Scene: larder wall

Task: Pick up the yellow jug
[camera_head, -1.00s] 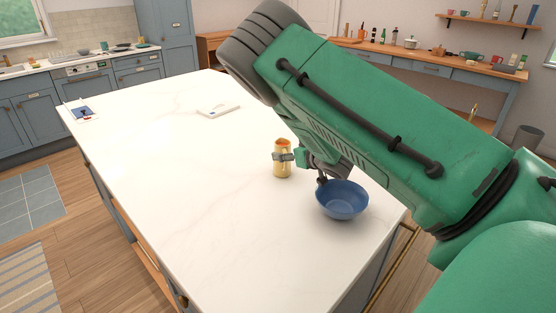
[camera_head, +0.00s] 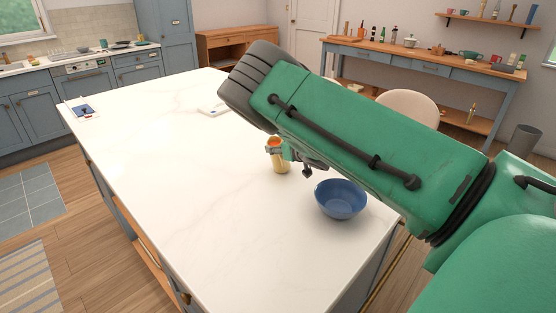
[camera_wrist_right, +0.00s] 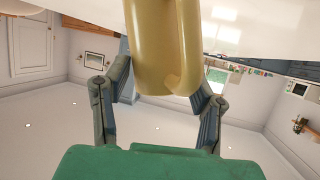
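The yellow jug (camera_head: 281,166) is on or just above the white island top, left of the blue bowl, leaning slightly; whether its base touches cannot be told. Its rim shows orange inside. My right gripper (camera_head: 274,150) reaches across its upper part from the right, fingers on either side. In the right wrist view the yellow jug (camera_wrist_right: 150,45) fills the top middle, with its handle on the right side. The fingers of my right gripper (camera_wrist_right: 163,80) close against both its sides. My left gripper is not in view.
A blue bowl (camera_head: 341,199) stands just right of the jug, below my right forearm. A white board (camera_head: 213,109) lies farther back, and a small blue item (camera_head: 83,112) sits at the far left corner. The island top (camera_head: 170,160) is clear at left and front.

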